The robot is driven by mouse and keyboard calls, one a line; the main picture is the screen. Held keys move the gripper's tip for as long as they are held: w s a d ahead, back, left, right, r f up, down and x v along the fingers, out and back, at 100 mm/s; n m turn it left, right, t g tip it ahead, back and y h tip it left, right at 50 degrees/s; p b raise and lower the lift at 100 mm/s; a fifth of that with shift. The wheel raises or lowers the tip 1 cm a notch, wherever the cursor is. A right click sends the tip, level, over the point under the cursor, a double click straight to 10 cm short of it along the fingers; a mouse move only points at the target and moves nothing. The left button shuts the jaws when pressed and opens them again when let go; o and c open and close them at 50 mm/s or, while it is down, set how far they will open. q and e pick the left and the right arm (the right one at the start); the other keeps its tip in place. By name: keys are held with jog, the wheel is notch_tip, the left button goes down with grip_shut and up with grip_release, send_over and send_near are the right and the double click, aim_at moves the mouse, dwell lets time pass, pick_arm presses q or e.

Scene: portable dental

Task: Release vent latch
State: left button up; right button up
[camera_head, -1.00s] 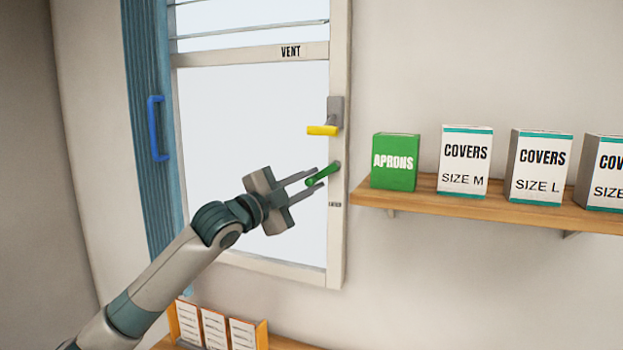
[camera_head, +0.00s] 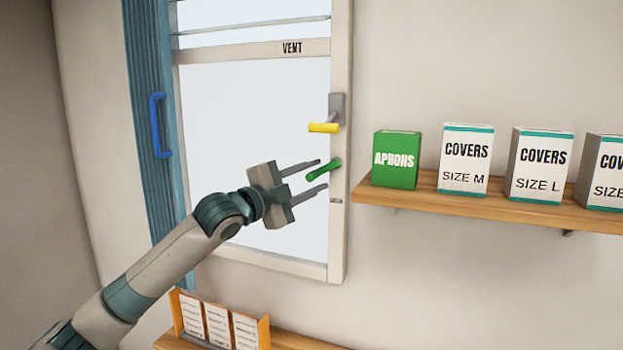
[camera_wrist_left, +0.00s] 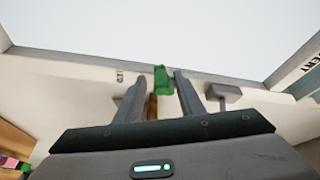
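The window has a vent pane at the top, labelled VENT (camera_head: 292,48). A yellow-handled latch (camera_head: 323,128) on a grey plate (camera_head: 337,108) sits on its right frame, its handle pointing left. Below it a green handle (camera_head: 322,170) slants down to the left from the same frame. My left gripper (camera_head: 322,174) is open, its two fingers on either side of the green handle, with gaps showing. In the left wrist view the green handle (camera_wrist_left: 163,78) shows between the spread fingers (camera_wrist_left: 158,95). My right gripper is out of view.
A wooden shelf (camera_head: 480,203) right of the window holds a green APRONS box (camera_head: 395,160) and several white COVERS boxes (camera_head: 466,160). A blue handle (camera_head: 158,126) is on the blue panel at left. A card rack (camera_head: 264,334) stands below.

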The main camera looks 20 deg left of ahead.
pick_arm(q)
jog(key=shift+a, duration=0.1)
jog(key=shift+s+a+f+b, duration=0.15)
jog(key=shift+s+a+b, duration=0.25)
jog(key=shift+s+b, duration=0.15)
jog(key=b+v, duration=0.7)
jog(key=v, duration=0.9)
jog(key=shift+d+b, duration=0.15)
jog(key=shift+b, duration=0.25)
jog(key=shift+s, duration=0.1)
